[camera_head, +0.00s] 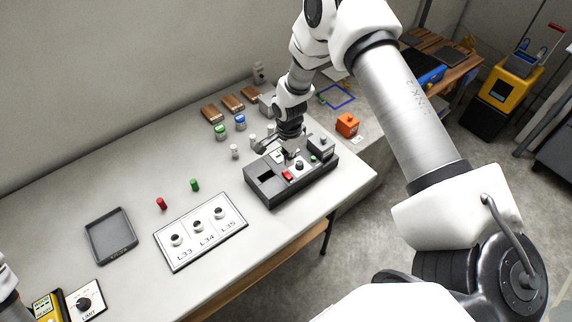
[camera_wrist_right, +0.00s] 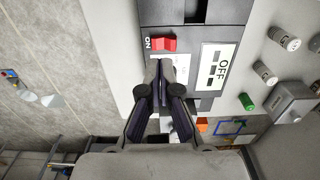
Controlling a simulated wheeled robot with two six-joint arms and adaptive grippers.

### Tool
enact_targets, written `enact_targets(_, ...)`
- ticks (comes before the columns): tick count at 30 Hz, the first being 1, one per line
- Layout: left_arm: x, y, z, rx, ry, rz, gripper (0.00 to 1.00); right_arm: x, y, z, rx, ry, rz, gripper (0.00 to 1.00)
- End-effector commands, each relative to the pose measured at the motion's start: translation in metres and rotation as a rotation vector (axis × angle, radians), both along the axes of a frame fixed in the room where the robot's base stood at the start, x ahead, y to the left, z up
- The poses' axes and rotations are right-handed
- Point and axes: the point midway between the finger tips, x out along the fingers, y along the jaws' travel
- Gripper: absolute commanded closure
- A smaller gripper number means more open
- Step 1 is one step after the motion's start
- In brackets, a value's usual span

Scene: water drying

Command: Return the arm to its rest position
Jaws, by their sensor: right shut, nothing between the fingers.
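My right gripper (camera_head: 293,152) is above the dark grey control box (camera_head: 262,192) on the right part of the table, with its arm reaching in from the upper right. In the right wrist view the gripper (camera_wrist_right: 163,64) is shut and empty, its fingertips close to the red switch (camera_wrist_right: 165,44) beside the ON label. I cannot tell whether the tips touch the switch. The red switch also shows in the head view (camera_head: 287,175). A white OFF label (camera_wrist_right: 214,67) lies beside it. My left gripper is not in view.
A white panel labelled L33, L34, L35 (camera_head: 205,243) and a grey tray (camera_head: 132,241) lie to the left. Red (camera_head: 161,203) and green (camera_head: 195,185) pieces stand behind the panel. An orange block (camera_head: 347,124) sits to the right. The table's middle is mostly clear.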

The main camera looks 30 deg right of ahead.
Motion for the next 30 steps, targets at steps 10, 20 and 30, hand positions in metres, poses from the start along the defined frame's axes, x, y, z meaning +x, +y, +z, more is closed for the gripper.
enact_targets(10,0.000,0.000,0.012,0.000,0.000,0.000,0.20,0.000,0.000,0.013,0.000,0.000,0.000,1.00)
enact_targets(20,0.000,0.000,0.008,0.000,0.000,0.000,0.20,-0.002,0.000,0.006,0.000,0.006,0.000,1.00)
enact_targets(30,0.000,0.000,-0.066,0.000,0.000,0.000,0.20,-0.167,0.058,-0.141,0.052,0.267,0.186,1.00)
